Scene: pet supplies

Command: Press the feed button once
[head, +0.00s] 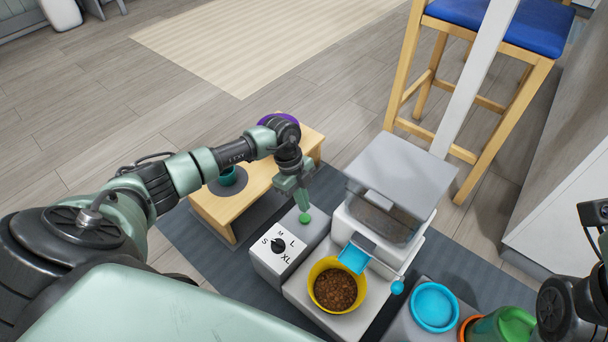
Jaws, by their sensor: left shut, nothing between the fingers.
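The pet feeder (400,180) stands on the dark mat, with a grey lid, a clear hopper and a blue chute. The round green feed button (305,218) is behind the dial, on the box's far part. My left gripper (301,206) points down with its fingers shut and empty, right over the button. I cannot tell whether the tips touch it. Parts of my right arm show at the right edge, but its gripper does not.
A yellow bowl (320,294) of brown kibble sits under the chute. A low wooden stand (238,205) is left of the box. A light-blue dish (434,306) and a green container (506,325) are at right. A blue-seated chair (500,25) stands behind.

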